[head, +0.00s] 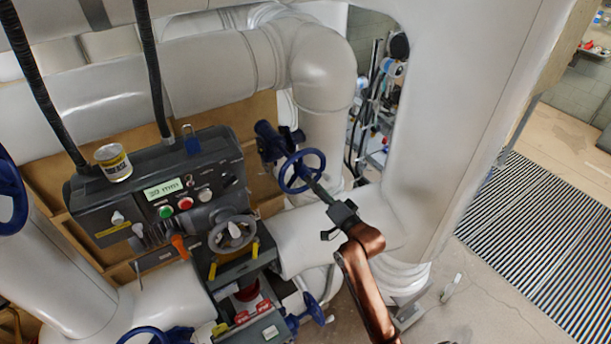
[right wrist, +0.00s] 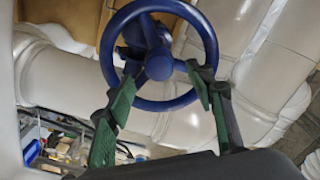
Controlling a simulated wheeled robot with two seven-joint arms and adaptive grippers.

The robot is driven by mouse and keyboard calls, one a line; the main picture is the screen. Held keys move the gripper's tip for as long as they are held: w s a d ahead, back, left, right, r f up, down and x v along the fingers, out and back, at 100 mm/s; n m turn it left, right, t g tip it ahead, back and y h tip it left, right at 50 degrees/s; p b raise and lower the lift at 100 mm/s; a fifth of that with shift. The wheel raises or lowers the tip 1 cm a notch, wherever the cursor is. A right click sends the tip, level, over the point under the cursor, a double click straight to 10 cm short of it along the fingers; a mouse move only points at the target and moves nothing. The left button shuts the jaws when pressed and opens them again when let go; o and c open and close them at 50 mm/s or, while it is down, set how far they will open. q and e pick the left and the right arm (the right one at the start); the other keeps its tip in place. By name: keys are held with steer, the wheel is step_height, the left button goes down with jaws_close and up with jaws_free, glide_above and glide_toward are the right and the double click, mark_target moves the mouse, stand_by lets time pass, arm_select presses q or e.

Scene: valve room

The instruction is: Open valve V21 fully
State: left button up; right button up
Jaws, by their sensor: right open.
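A blue handwheel valve (head: 283,170) sticks out from the pipework right of the dark control box. No V21 tag is readable on it. In the right wrist view its hub (right wrist: 158,67) and spokes face me. My right gripper (head: 313,185) is at the wheel's lower right side in the head view. In the right wrist view my open green fingers (right wrist: 160,80) are spread apart, with their tips over the wheel's face, one on each side of the hub. I cannot tell whether they touch the rim. My left gripper is out of view.
Other blue handwheels show at the left edge (head: 10,190) and bottom (head: 146,334). Large white pipes surround the valve. Floor grating (head: 550,230) lies right.

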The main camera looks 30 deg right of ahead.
steer(key=m, duration=0.9)
steer(key=shift+d, duration=0.1)
steer(key=shift+w, duration=0.1)
steer(key=shift+w+a, duration=0.15)
steer(key=shift+w, duration=1.3)
steer(key=shift+w+a, duration=0.1)
steer(key=shift+w, duration=1.35)
steer(key=shift+w, duration=0.1)
